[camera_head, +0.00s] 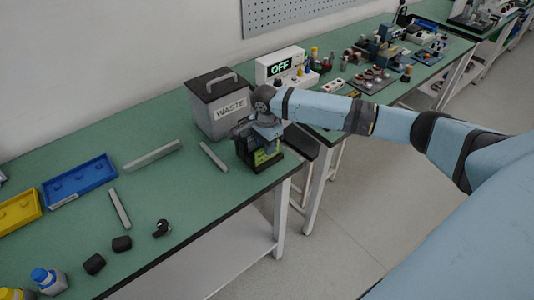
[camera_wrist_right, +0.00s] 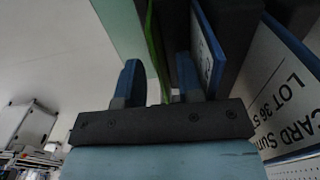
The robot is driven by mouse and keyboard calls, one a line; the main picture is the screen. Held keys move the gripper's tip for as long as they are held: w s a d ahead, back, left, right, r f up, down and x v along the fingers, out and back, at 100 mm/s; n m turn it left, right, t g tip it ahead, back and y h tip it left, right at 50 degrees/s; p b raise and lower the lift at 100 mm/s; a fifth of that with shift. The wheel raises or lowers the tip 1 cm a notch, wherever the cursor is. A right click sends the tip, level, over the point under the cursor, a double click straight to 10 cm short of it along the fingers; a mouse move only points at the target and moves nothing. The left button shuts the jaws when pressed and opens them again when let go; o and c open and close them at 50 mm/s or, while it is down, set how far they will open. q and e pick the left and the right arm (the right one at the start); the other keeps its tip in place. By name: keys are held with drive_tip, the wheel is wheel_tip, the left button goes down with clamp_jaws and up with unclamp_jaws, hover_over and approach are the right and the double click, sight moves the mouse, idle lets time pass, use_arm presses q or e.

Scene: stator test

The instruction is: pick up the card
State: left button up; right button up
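A black holder (camera_head: 258,163) with a bright green and yellow face stands at the table's right edge. My right gripper (camera_head: 262,138) points down at its top and partly hides it. In the right wrist view the two blue-tipped fingers of my right gripper (camera_wrist_right: 159,85) stand apart. A thin bright green edge (camera_wrist_right: 154,45), which may be the card, shows between them, with dark slabs beside it. I cannot tell whether the fingers touch it. A white label (camera_wrist_right: 283,90) with "CARD" and "LOT" lettering is at the right. My left gripper is not in view.
A grey waste bin (camera_head: 215,105) stands just left of the holder. Grey bars (camera_head: 153,156), a blue tray (camera_head: 80,181) and black parts (camera_head: 95,264) lie on the green table. A white box reading "OFF" (camera_head: 281,67) stands behind. Floor is open at right.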

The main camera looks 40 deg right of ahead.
drive_tip(key=shift+f, duration=0.2)
clamp_jaws()
drive_tip(key=shift+r, duration=0.15)
